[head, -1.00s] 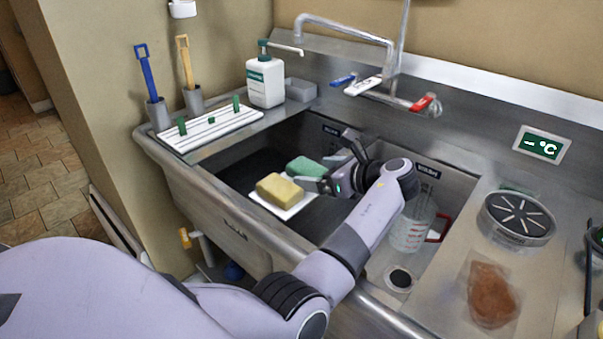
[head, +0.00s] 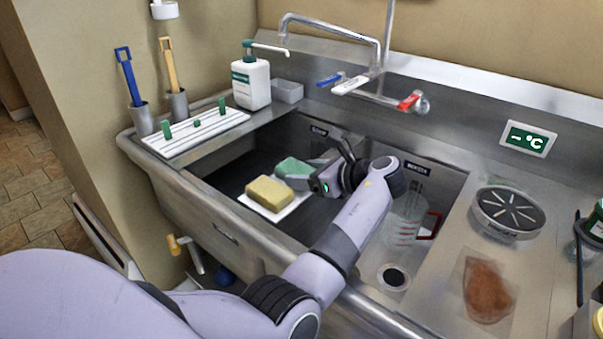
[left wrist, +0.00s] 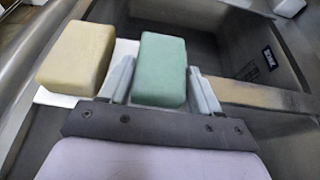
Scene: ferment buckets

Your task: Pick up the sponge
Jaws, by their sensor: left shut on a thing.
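A green sponge (head: 293,168) is in the sink, at the far right side of the yellow sponge (head: 269,192). My left gripper (head: 317,166) reaches into the sink and is shut on the green sponge. In the left wrist view, the green sponge (left wrist: 160,68) sits between the two grey fingers (left wrist: 160,85), with the yellow sponge (left wrist: 77,57) apart on the left. I cannot tell whether the green sponge touches the surface under it. My right gripper is not in view.
A white tray (head: 288,210) lies under the yellow sponge. A clear measuring jug (head: 402,222) stands in the sink right of my arm. The faucet (head: 340,32) arches behind. A white ribbed rack (head: 205,133) and soap bottle (head: 251,84) stand on the left ledge.

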